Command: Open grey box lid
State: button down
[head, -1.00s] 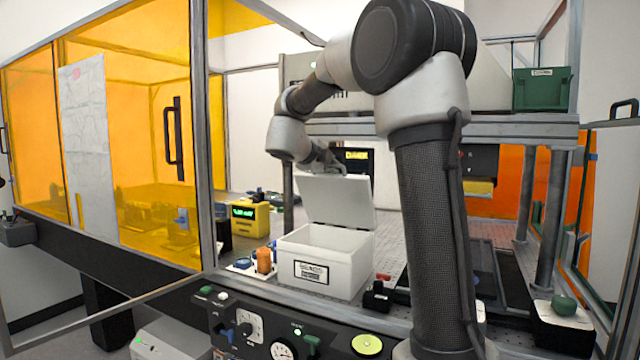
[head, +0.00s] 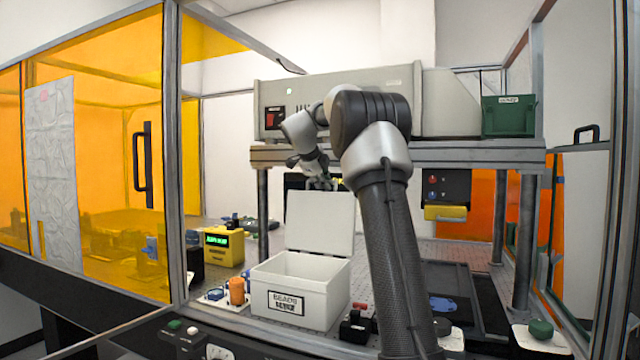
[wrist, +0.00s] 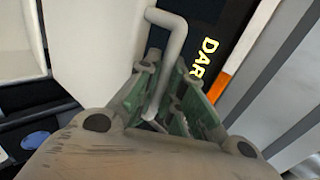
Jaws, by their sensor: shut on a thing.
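The light grey box (head: 299,303), labelled BEADS, stands on the perforated table with its front toward me. Its lid (head: 320,222) stands up steeply from the rear edge, so the mouth is uncovered; only the inner walls show. My gripper (head: 320,184) is at the lid's top edge, partly behind it. In the wrist view, the lid (wrist: 92,45) is a pale panel on the left. Its bent bar handle (wrist: 174,50) runs between the green-padded fingers of my gripper (wrist: 165,92), which is shut on it.
A yellow meter (head: 224,248) and an orange bottle (head: 237,291) stand left of the box. A black block with a red top (head: 355,326) is close at its right. Posts and a raised beam (head: 440,155) frame the space behind. An amber panel (head: 100,130) closes the left.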

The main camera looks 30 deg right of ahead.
jog(key=shift+d, duration=0.15)
jog(key=c, duration=1.5)
grip_release()
jog(key=shift+f, duration=0.1)
jog(key=v, duration=1.2)
jog(key=shift+d, duration=0.1)
